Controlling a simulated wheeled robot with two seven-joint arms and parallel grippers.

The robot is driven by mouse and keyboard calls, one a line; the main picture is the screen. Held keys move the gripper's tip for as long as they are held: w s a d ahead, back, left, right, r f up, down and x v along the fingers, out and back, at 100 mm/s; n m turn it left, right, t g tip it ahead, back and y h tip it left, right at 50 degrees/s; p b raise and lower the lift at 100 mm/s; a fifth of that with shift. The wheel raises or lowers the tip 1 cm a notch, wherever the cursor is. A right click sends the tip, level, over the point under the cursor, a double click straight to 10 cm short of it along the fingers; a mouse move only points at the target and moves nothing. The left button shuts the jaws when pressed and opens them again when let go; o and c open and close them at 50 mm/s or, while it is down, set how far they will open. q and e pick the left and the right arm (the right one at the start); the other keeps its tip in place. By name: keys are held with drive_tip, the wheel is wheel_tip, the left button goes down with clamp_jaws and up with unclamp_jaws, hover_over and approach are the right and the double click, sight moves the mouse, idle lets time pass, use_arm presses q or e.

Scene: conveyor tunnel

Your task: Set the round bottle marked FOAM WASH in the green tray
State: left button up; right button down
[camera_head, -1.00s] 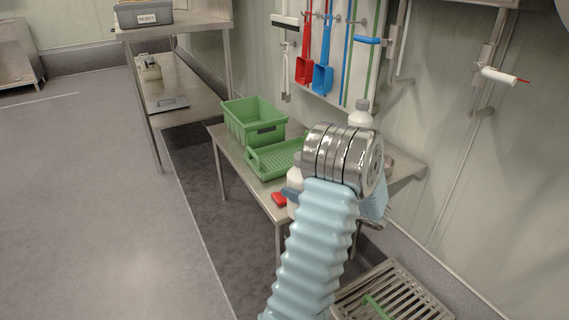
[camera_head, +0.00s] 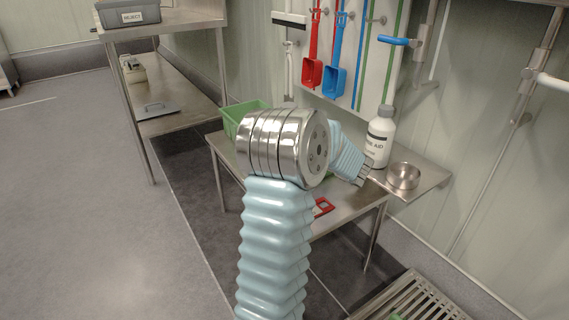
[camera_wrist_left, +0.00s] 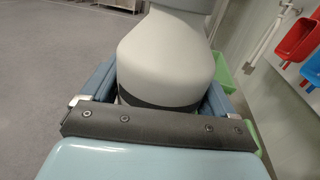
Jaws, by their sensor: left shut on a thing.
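My left gripper (camera_wrist_left: 160,98) is shut on a pale round-shouldered bottle (camera_wrist_left: 165,58) with a dark band, seen close up between its blue fingers in the left wrist view. No label text on it is readable there. In the head view my arm's metal joint hides this gripper and the bottle. The green tray is almost wholly hidden behind that joint; a green edge (camera_wrist_left: 257,138) shows beside the gripper in the wrist view, but I cannot tell whether it is the tray. My right gripper is not in view.
A green crate (camera_head: 236,113) stands at the table's far left. A white bottle ending in "AID" (camera_head: 380,138) and a metal bowl (camera_head: 403,176) stand at the right of the steel table (camera_head: 345,214). A red item (camera_head: 323,207) lies near its front edge. Scoops hang behind.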

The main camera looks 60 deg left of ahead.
use_arm(q)
drive_tip(key=w+a+f+b, duration=0.1)
drive_tip(key=w+a+f, duration=0.2)
drive_tip(key=a+f, duration=0.3)
drive_tip(key=w+a+f+b, duration=0.1)
drive_tip(key=w+a+f, duration=0.2)
drive_tip(key=a+f, duration=0.3)
drive_tip(key=shift+w+a+f, duration=0.25)
drive_tip(key=shift+a+f, duration=0.1)
drive_tip(key=shift+a, duration=0.05)
drive_tip(key=o, duration=1.3)
drive_tip(key=shift+f, duration=0.15)
drive_tip(key=shift+c, duration=0.2)
drive_tip(key=v, duration=1.2)
drive_tip(key=shift+p, duration=0.35)
